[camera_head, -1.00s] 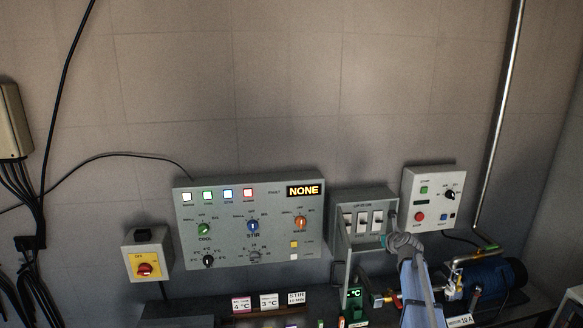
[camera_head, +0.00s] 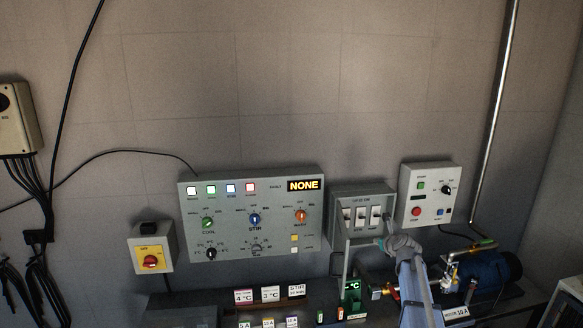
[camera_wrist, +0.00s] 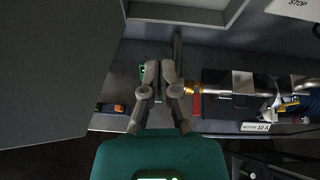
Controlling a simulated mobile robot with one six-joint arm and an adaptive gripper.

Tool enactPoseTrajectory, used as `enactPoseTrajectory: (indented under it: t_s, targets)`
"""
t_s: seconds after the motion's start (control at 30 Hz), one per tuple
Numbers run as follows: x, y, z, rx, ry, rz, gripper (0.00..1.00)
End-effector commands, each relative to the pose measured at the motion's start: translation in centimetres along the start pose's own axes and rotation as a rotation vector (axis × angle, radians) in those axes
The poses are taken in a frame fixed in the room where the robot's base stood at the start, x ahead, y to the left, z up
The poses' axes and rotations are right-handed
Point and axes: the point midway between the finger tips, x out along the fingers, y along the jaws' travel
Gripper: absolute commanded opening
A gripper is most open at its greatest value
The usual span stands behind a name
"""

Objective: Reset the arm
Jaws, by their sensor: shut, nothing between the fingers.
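My gripper (camera_wrist: 160,75) is shut and empty in the wrist view, its two fingertips close together above the dark bench. A small green device (camera_wrist: 143,72) shows partly behind the fingers. In the head view my arm (camera_head: 410,275) rises at the lower right, in front of the breaker box (camera_head: 345,198). The gripper itself cannot be made out there.
The control panel (camera_head: 250,215) reads NONE. A yellow switch box (camera_head: 151,258) is left of it, and a start-stop box (camera_head: 430,194) hangs right. A blue motor (camera_head: 490,270) with piping and several label cards (camera_head: 270,294) are on the bench. A grey panel (camera_wrist: 50,65) fills the wrist view's left.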

Motion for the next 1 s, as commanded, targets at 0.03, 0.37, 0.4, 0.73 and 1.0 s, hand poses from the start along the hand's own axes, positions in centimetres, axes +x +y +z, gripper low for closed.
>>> enactPoseTrajectory:
  t_s: [0.03,0.37,0.4,0.73,1.0]
  targets:
    - [-0.2,0.4,-0.3,-0.023,0.007,0.006,0.0]
    - [-1.4,4.0,-2.6,-0.295,0.083,0.079,0.0]
    - [-1.6,4.6,-3.0,-0.343,0.096,0.092,0.0]
    - [-4.7,10.8,-7.8,-0.861,0.207,0.279,0.0]
    - [-8.3,15.3,-12.3,-1.314,0.266,0.495,0.0]
